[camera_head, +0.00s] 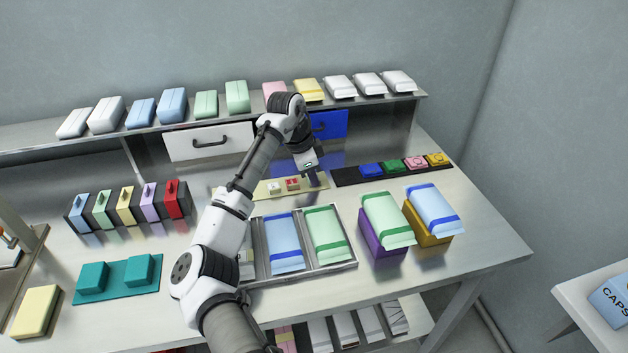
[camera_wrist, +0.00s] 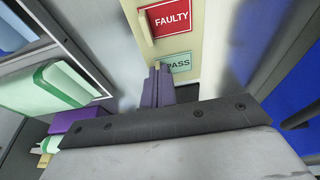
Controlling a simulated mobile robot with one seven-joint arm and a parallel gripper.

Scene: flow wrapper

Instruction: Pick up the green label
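The green label (camera_wrist: 180,62) reads PASS and lies on a cream board (camera_wrist: 201,42) in the wrist view. My gripper (camera_wrist: 159,70) has its two dark fingers close together at the label's left end, covering that end. They appear shut on its small tab, though the tab itself is hidden. The label looks level with the board; I cannot tell whether it is lifted. In the head view my gripper (camera_head: 314,178) is over the right end of the board (camera_head: 262,194), and the green label is hidden there.
A red FAULTY label (camera_wrist: 170,17) with a cream tab lies beside the green one. A black strip (camera_head: 349,176) with several coloured pieces is to the right. A metal tray (camera_head: 300,273) with blue and green packs, and a purple box (camera_head: 381,239), stand in front.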

